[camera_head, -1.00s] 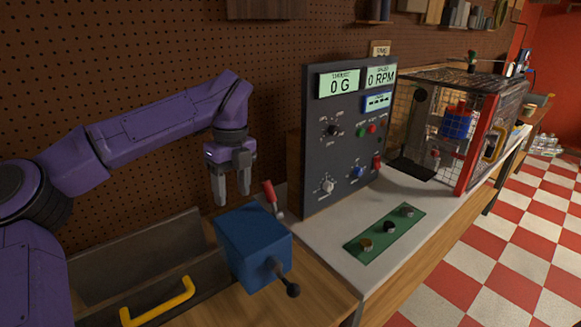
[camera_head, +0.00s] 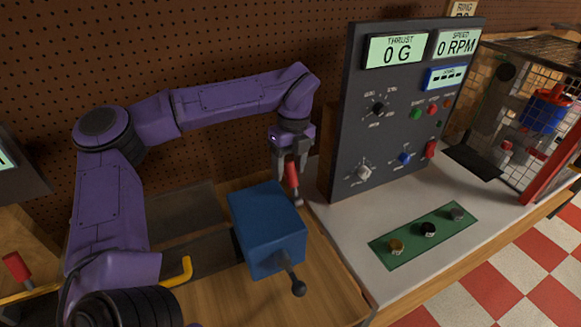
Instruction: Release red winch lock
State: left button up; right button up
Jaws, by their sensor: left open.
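The winch is a blue box (camera_head: 266,228) on the wooden bench, with a dark crank and round black knob (camera_head: 298,288) at its front. Its red lock lever (camera_head: 291,178) stands up behind the box at the back right. My left gripper (camera_head: 288,192) comes down from above at the red lever, its fingers pointing down and open. The lever's red grip shows between or just in front of the fingers; I cannot tell whether they touch it. My right gripper is not in view.
A dark control panel (camera_head: 400,120) reading 0 G and 0 RPM stands right of the gripper. A green strip with several knobs (camera_head: 425,236) lies on the grey bench top. A mesh cage (camera_head: 500,110) stands at the far right. A yellow handle (camera_head: 178,271) is left of the winch.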

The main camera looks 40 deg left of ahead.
pick_arm(q)
jog(key=shift+w+f, duration=0.1)
jog(key=shift+f, duration=0.5)
jog(key=shift+d+f, duration=0.1)
jog(key=shift+f, duration=0.25)
grip_shut()
